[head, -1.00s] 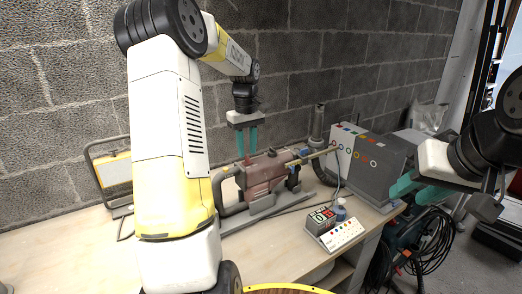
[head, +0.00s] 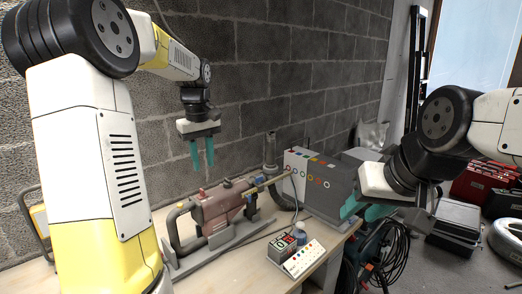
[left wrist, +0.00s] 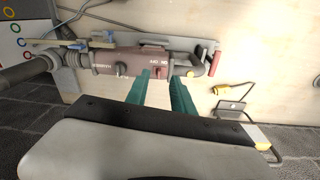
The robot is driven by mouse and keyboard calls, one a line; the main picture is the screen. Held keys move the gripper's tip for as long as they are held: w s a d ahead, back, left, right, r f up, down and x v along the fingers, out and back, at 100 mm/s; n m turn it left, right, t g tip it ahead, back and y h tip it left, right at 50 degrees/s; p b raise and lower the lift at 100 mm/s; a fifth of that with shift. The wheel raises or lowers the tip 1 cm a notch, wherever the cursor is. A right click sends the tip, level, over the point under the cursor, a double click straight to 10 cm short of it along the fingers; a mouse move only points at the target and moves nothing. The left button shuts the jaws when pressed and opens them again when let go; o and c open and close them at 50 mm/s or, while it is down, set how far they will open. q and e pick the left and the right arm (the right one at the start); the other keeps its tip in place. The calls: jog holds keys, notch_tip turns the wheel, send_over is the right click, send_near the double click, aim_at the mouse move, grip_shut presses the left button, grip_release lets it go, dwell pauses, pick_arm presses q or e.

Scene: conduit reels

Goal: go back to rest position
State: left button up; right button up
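My left gripper (head: 203,153) is open and empty, its two teal fingers pointing down in front of the brick wall. It hangs above the reddish-brown drill-like machine (head: 218,207), clear of it in the head view. In the left wrist view the two fingers (left wrist: 162,92) stand apart with nothing between them, and the machine (left wrist: 140,62) lies beyond them. My right gripper (head: 362,208) is at the right, beside the grey box with coloured rings. Its teal fingers look apart and empty, partly hidden by the wrist.
The grey box (head: 335,190) stands at the bench's right end. A small display unit (head: 284,244) and a white button panel (head: 303,258) lie near the wooden bench's (head: 205,278) front. Coiled black cable (head: 385,255) hangs right of it. Red cases (head: 485,183) are farther right.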

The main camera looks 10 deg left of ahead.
pick_arm(q)
jog(key=s+d+r+m+t+h, duration=0.1)
jog(key=s+d+m, duration=0.3)
jog(key=s, duration=0.8)
jog(key=s+d+m+t+h, duration=0.1)
jog(key=s+d+m+t, duration=0.3)
jog(key=s, duration=0.7)
jog(key=shift+s+d+r+m, duration=0.3)
jog(key=shift+s+d+r, duration=0.1)
jog(key=shift+d, duration=0.45)
jog(key=shift+a, duration=0.15)
